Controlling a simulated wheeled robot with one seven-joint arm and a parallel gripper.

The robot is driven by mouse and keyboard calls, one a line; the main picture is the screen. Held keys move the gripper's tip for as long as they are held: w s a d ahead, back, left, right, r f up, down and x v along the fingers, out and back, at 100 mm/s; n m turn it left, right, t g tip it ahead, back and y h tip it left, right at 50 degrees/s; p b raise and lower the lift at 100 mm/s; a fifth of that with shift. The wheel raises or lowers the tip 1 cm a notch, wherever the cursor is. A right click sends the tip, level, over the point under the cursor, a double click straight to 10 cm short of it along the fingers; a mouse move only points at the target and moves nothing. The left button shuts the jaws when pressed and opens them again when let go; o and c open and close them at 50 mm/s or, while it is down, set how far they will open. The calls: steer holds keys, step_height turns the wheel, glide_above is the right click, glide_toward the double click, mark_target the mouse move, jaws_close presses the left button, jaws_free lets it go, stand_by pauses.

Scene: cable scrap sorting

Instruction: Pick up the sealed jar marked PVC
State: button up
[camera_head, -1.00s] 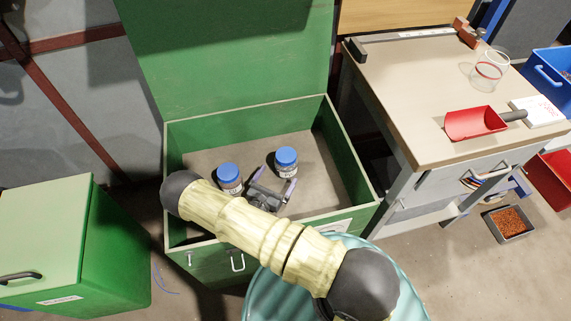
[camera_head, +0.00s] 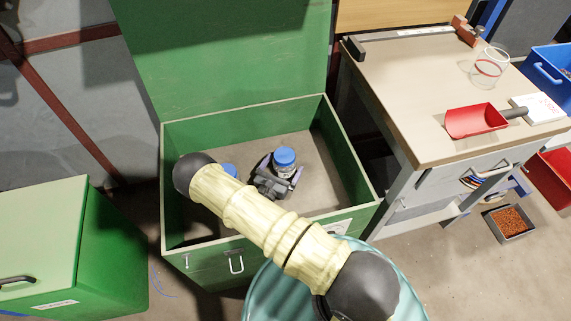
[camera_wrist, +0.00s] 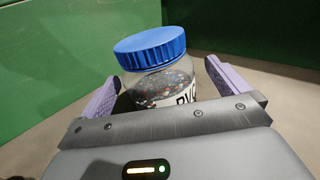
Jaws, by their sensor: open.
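The jar marked PVC (camera_wrist: 155,75) stands between the two fingers of my gripper (camera_wrist: 165,92) in the wrist view. It is clear, with a blue ribbed lid, mixed dark flakes inside and a white label partly hidden by the gripper body. In the head view the jar (camera_head: 284,160) stands inside the open green chest (camera_head: 350,160), with my gripper (camera_head: 276,178) low around its near side. My gripper is open, its purple-grey fingers to either side of the jar. A gap shows at the left finger; contact at the right is unclear.
A second blue-lidded jar (camera_head: 229,170) in the chest is mostly hidden behind my arm. The chest's walls surround my gripper. A workbench (camera_head: 420,120) with a red scoop (camera_head: 475,121) stands at right, a closed green box (camera_head: 110,250) at left.

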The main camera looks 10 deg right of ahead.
steer(key=shift+x, duration=0.95)
steer(key=shift+a, duration=0.15)
steer(key=c, duration=1.1)
steer(key=shift+w+r, duration=0.1)
step_height(320, 180, up, 10)
steer(key=p, duration=0.3)
